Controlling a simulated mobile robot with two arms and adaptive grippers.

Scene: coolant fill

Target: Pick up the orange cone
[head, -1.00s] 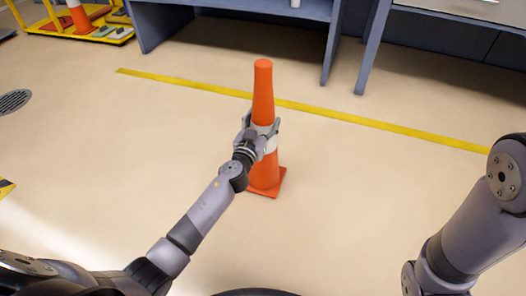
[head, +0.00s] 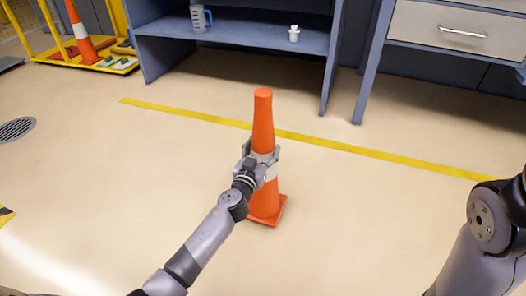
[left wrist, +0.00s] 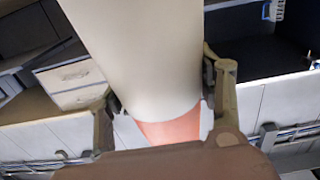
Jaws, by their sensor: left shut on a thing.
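The orange cone (head: 263,118) with a pale band stands upright in the middle of the head view. Its square base is at floor level, though I cannot tell whether it touches the floor. My left gripper (head: 261,160) is shut on the cone around its pale band. In the left wrist view the cone's pale band (left wrist: 150,65) fills the space between the two fingers, with orange below it. My right arm shows at the right edge of the head view; its gripper is out of view.
A yellow-framed cart (head: 115,67) at top left carries another cone (head: 80,38). A blue-grey shelf (head: 235,38) holds a measuring jug (head: 198,18) and a small white bottle (head: 293,34). A drawer unit (head: 455,35) stands right. A yellow floor line (head: 350,147) crosses behind the cone; the surrounding floor is clear.

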